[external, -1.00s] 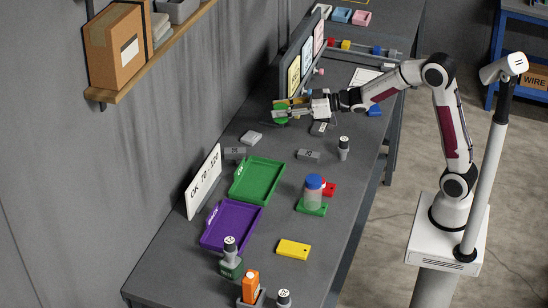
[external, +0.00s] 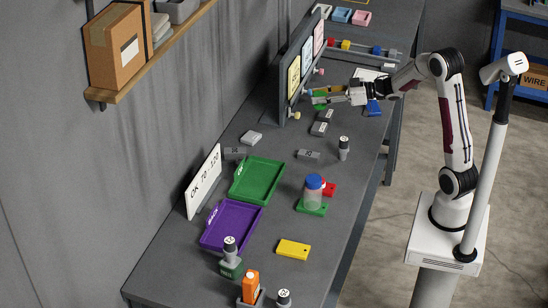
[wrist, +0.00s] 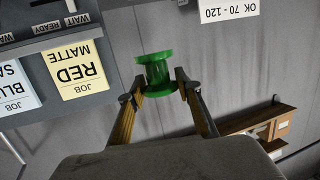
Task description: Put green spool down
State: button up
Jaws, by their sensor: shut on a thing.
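The green spool (wrist: 155,70) sits between the fingertips of my gripper (wrist: 159,86) in the wrist view, and the fingers are shut on it. In the external view my gripper (external: 322,96) is at the upright dark board (external: 284,92), on its right side. The green spool (external: 320,102) shows only in part there, behind and below the fingers. It appears to be held above the table. The board carries job cards, one reading RED MATTE (wrist: 77,69), and has a beige-tipped peg (external: 296,115) and a pink-tipped peg (external: 320,71).
Small grey blocks (external: 308,155) lie on the table nearer the camera. A blue item (external: 374,108) lies near my wrist. A rail with coloured pieces (external: 365,48) is behind.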

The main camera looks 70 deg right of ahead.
jog(key=s+d+f, duration=0.4)
jog(key=s+d, duration=0.5)
jog(key=s, duration=0.3)
jog(key=shift+s+f, duration=0.15)
jog(key=shift+f, duration=1.1)
jog(key=shift+s+f, duration=0.1)
jog(key=shift+f, duration=1.1)
jog(key=shift+f, duration=2.95)
jog(key=shift+f, duration=2.05)
jog(key=shift+f, duration=0.15)
